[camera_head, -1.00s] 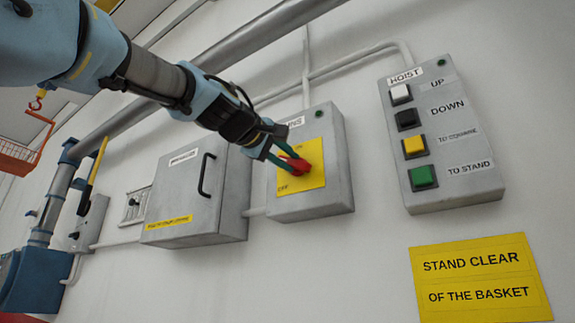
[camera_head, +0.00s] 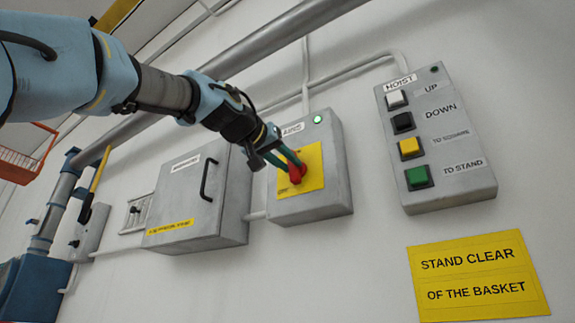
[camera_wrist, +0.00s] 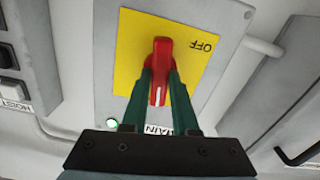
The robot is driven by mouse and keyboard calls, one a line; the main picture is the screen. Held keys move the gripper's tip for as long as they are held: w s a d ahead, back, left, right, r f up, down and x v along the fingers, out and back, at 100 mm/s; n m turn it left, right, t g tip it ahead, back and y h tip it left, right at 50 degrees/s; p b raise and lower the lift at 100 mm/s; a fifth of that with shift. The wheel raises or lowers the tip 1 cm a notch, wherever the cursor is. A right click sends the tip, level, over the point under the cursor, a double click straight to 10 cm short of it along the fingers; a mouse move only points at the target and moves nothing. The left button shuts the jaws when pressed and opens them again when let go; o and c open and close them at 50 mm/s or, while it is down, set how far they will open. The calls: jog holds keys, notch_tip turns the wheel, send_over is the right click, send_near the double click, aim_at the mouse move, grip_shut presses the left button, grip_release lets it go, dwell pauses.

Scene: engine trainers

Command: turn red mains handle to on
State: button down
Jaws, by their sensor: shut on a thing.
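The red mains handle (camera_head: 295,168) sits on a yellow plate (camera_head: 313,178) on the grey mains box (camera_head: 341,190). In the wrist view the handle (camera_wrist: 161,60) lies between the two green fingers of my gripper (camera_wrist: 160,84), which is shut on it. It points along the picture's height there, with the OFF label off to the upper right of it. A lamp (camera_head: 318,119) at the top of the mains box is lit green, and the lit lamp also shows in the wrist view (camera_wrist: 112,123). The ON label is hidden.
A closed grey cabinet (camera_head: 190,215) with a black handle is left of the mains box. The hoist panel (camera_head: 455,185) with several buttons is to the right, above a yellow STAND CLEAR sign (camera_head: 478,277). A thick pipe (camera_head: 285,32) runs above.

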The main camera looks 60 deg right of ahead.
jog(key=shift+m, duration=0.9)
jog(key=c, duration=0.7)
grip_release()
jog(key=a+b, duration=0.5)
jog(key=a, duration=0.5)
jog(key=shift+a, duration=0.4)
